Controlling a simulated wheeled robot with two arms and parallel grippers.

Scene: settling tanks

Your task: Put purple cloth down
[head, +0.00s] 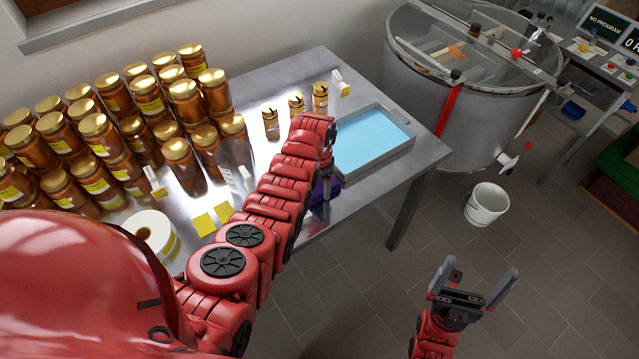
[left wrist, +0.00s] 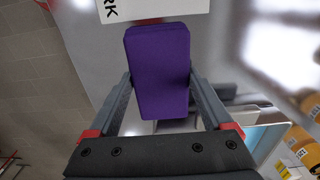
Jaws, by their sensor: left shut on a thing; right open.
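The purple cloth (left wrist: 160,70) is a folded, block-like piece held between the two fingers of my left gripper (left wrist: 160,100) in the left wrist view. In the head view a bit of the purple cloth (head: 318,190) shows beside my left arm, near the front edge of the metal table (head: 385,195); my arm hides much of it. I cannot tell whether the cloth touches the table. My right gripper (head: 473,284) is open and empty, over the floor right of the table.
A grey tray (head: 405,150) with a blue inside lies right of my left gripper. Three small jars (head: 296,103) stand behind it. Many large honey jars (head: 140,95) fill the table's left. A label roll (head: 150,235), a white bucket (head: 487,203) and a steel tank (head: 440,110) are also around.

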